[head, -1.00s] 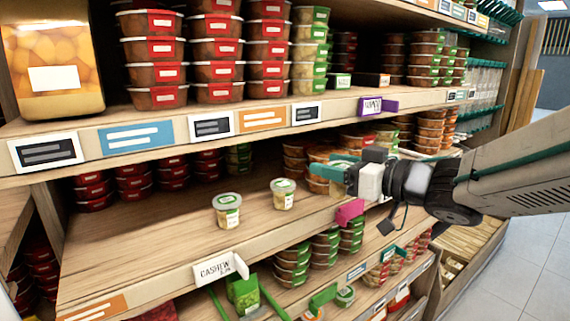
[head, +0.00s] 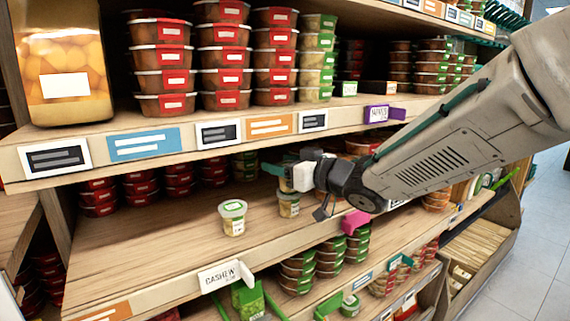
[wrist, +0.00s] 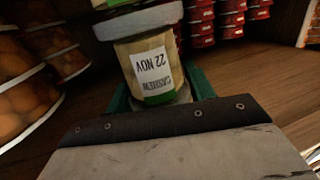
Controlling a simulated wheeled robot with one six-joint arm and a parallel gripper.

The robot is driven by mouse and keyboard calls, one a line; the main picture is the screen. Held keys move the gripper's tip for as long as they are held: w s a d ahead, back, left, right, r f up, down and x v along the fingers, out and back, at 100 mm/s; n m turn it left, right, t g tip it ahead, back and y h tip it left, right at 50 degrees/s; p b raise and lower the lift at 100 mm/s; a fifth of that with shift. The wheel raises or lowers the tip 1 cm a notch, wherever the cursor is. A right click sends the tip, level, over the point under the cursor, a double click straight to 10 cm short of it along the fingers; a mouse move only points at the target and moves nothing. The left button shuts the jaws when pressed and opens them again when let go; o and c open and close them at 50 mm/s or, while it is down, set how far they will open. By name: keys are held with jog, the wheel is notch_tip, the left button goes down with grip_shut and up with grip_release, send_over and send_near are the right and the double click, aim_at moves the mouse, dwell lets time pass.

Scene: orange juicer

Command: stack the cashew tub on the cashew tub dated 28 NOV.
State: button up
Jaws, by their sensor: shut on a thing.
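A cashew tub (wrist: 152,68), clear with a grey lid and a white and green label reading CASHEW 22 NOV, is between the green fingers of my gripper (wrist: 165,95), shut on it. In the head view this tub (head: 289,206) shows below my gripper (head: 280,176), partly hidden by it. I cannot tell whether it touches the shelf. Another similar tub (head: 232,218) with a pale lid stands upright on the middle shelf, to its left and apart. Its date is too small to read in the head view.
A CASHEW shelf tag (head: 225,276) sits on the front edge of the middle shelf (head: 150,245). The shelf's left part is bare. Red-labelled tubs (head: 139,188) stand at its back. The upper shelf (head: 120,133) hangs close above my gripper. A pink tag (head: 355,221) sticks out at right.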

jog(key=shift+f, duration=0.15)
jog(key=o, duration=1)
jog(key=shift+s+d+r, duration=0.1)
jog(key=shift+d+r, duration=0.1)
jog(key=shift+r, duration=0.05)
jog(key=v, duration=1.1)
jog(key=shift+s+d, duration=0.15)
jog(key=shift+s, duration=0.1)
